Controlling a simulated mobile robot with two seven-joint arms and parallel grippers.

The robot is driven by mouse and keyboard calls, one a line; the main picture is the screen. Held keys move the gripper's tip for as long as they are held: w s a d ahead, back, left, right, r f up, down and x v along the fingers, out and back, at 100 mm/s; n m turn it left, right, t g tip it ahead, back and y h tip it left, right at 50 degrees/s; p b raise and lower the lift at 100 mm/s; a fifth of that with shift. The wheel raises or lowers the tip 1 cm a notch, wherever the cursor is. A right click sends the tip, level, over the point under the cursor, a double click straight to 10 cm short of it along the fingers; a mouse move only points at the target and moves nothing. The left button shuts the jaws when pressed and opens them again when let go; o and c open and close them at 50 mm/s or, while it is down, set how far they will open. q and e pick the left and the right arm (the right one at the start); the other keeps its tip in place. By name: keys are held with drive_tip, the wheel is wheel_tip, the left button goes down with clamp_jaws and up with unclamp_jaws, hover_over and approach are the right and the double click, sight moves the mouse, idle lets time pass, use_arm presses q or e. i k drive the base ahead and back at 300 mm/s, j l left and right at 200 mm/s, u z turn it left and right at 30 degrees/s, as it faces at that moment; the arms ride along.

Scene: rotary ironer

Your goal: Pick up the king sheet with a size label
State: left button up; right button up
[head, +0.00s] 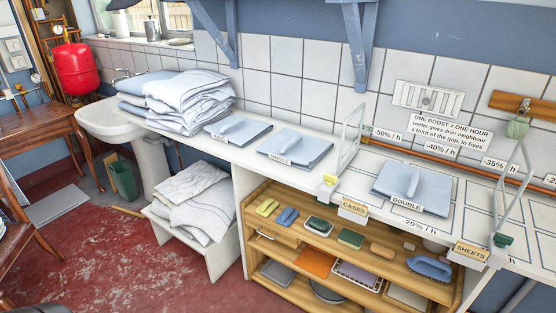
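A folded blue sheet (435,188) labelled "DOUBLE" lies on the marked right part of the counter. A second folded blue sheet (312,149) lies left of the wire frame; its front label is small and seems to read "SINGLE". Each of the three has a raised blue strip on top. Neither of my grippers is in view.
A white counter (245,158) runs along the tiled wall. A tall stack of crumpled pale linen (190,97) stands near the sink (105,122). Wire frames carry tags "CASES" (353,209) and "SHEETS" (471,253). Wooden shelves (330,244) below hold brushes and trays.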

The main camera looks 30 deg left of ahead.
sight(239, 131)
drive_tip(key=u, duration=1.35)
drive_tip(key=i+j+z, duration=0.1)
drive_tip(key=z, duration=0.25)
drive_tip(key=i+j+z, duration=0.1)
drive_tip(key=z, duration=0.25)
drive_tip(key=j+z, duration=0.1)
drive_tip(key=z, duration=0.25)
drive_tip(key=i+j+z, duration=0.15)
drive_tip(key=j, duration=0.15)
drive_tip(key=i+j+z, duration=0.15)
drive_tip(key=j, duration=0.15)
drive_tip(key=j+z, duration=0.1)
drive_tip(key=j, duration=0.2)
